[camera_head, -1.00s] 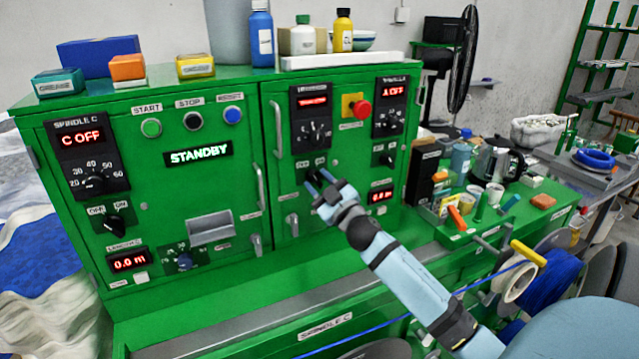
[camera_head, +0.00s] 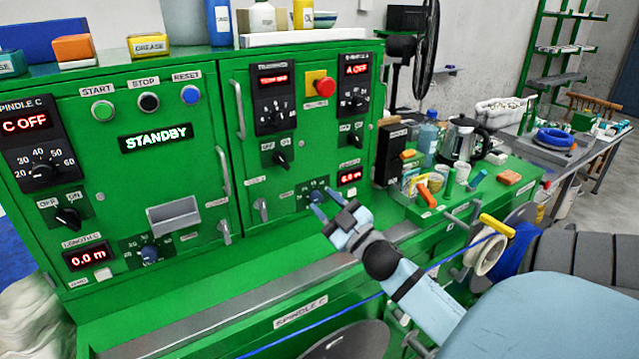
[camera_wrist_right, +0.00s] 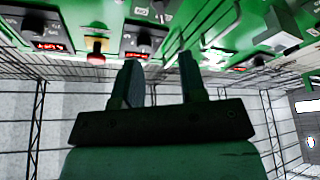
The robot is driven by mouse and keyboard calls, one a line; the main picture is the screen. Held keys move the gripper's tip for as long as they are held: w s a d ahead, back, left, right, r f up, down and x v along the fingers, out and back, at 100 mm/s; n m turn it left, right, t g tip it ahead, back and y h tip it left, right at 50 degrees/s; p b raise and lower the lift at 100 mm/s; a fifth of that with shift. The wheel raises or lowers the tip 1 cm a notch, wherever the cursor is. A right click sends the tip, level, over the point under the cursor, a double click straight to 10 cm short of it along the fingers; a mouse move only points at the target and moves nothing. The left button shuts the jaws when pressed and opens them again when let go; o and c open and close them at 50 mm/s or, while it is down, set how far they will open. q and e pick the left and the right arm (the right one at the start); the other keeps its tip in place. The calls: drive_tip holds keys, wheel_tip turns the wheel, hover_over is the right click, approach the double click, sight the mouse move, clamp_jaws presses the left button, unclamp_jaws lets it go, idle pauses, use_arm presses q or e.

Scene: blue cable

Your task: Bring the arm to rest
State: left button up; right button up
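My right gripper (camera_head: 325,201) is in front of the lower part of the green control cabinet's right door (camera_head: 225,150), near a small blue dial (camera_head: 316,196). I cannot tell from the head view whether it touches the panel. In the right wrist view the two fingers (camera_wrist_right: 160,75) stand apart with nothing between them. The pale blue right arm (camera_head: 425,300) reaches in from the lower right. My left gripper is not in view.
A red stop button (camera_head: 325,87) and a black switch (camera_head: 281,158) are on the cabinet. A green side bench with cups, a kettle (camera_head: 462,140) and an orange block (camera_head: 508,178) stands to the right. A blue cable (camera_head: 330,327) runs along the front, by a white spool (camera_head: 488,254).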

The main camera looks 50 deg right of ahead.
idle(0.5)
drive_tip(key=s+a+f+m+g+y+p, duration=0.1)
drive_tip(key=s+a+f+g, duration=0.15)
drive_tip(key=a+f, duration=0.6)
drive_tip(key=s+a+f+m+g+y+p, duration=0.1)
drive_tip(key=a+f+g, duration=0.3)
drive_tip(key=f, duration=0.7)
drive_tip(key=s+a+f+g+y+p, duration=0.1)
drive_tip(key=s+a+f+g, duration=0.1)
drive_tip(key=s+a+f, duration=0.3)
drive_tip(key=s+a+f+g+y+p, duration=0.1)
drive_tip(key=s+a+f, duration=0.4)
drive_tip(key=a, duration=0.7)
drive_tip(key=shift+f+g+y, duration=0.45)
drive_tip(key=shift+g+y, duration=0.1)
drive_tip(key=shift+y, duration=0.15)
drive_tip(key=shift+s+d, duration=0.1)
